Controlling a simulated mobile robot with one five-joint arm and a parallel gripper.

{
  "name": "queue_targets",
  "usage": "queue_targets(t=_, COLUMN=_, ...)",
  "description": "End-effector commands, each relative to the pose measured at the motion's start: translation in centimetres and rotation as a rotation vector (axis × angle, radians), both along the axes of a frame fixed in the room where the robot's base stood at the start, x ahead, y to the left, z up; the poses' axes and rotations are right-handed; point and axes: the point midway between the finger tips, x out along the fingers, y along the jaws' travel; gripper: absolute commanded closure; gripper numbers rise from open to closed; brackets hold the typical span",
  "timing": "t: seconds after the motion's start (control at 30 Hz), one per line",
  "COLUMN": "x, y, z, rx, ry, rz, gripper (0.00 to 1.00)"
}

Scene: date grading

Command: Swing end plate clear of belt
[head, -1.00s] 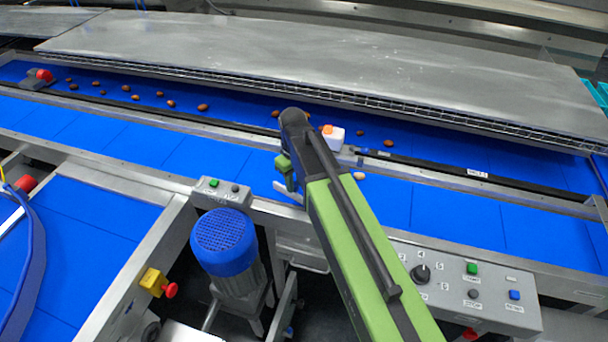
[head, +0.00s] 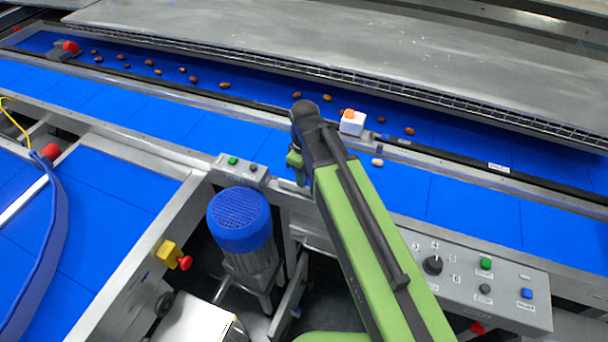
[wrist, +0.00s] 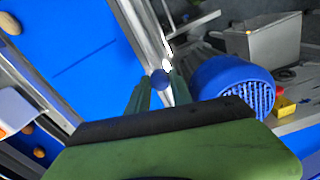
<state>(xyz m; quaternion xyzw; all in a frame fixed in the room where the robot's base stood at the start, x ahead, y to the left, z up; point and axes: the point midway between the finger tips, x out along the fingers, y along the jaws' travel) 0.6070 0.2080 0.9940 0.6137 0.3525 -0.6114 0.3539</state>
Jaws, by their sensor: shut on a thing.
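My gripper (head: 296,165) is at the near edge of the blue belt, just right of a small grey button box. A short pale metal piece (head: 295,187), seemingly the end plate, shows just below the fingers at the belt's near rail. Most of it is hidden by my arm and I cannot tell its angle. The blue belt (head: 460,207) runs across the view behind the gripper.
A blue-capped motor (head: 239,218) stands below the rail; it is close right of the fingers in the wrist view. The button box (head: 241,170) and a control panel (head: 470,275) flank my arm. A white box (head: 353,123) and several dates (head: 224,85) lie beyond.

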Motion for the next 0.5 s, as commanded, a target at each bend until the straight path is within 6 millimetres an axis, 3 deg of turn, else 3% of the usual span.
queue_targets(t=0.1, x=-0.35, y=0.03, z=-0.07, rx=0.000, ry=0.009, rz=0.002, gripper=1.00)
queue_targets(t=0.13, x=-0.37, y=0.03, z=-0.08, rx=0.000, ry=0.010, rz=0.002, gripper=0.72)
queue_targets(t=0.3, x=-0.32, y=0.03, z=-0.07, rx=0.000, ry=0.008, rz=0.001, gripper=0.52)
queue_targets(t=0.5, x=-0.22, y=0.04, z=-0.05, rx=0.000, ry=0.006, rz=0.001, gripper=0.52)
